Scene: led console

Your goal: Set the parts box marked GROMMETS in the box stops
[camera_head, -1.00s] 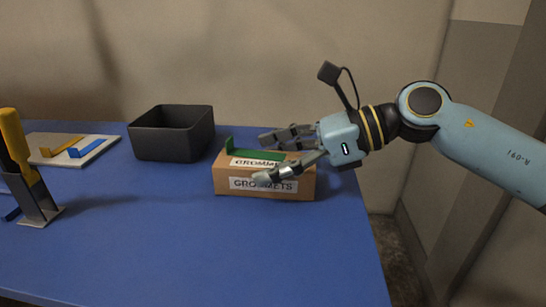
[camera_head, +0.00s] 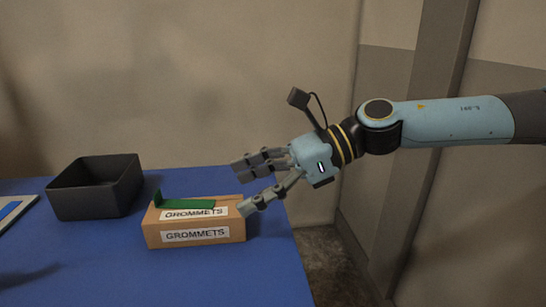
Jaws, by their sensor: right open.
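The parts box (camera_head: 195,235) is a tan carton with GROMMETS labels on its front and top. It sits on the blue table in the lower middle of the view. A green L-shaped piece (camera_head: 185,204) lies along its top, with its upright end at the left; I cannot tell how it is fixed. My right gripper (camera_head: 245,188) is open, with its fingers at the box's right end, one finger higher and behind, the other near the top right corner. I cannot tell whether that finger touches the box. My left gripper is not in view.
A black open bin (camera_head: 95,205) stands left of the box, close to it. A pale board (camera_head: 18,215) with a blue piece shows at the left edge. The blue table (camera_head: 200,280) is clear in front of the box and ends just right of it.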

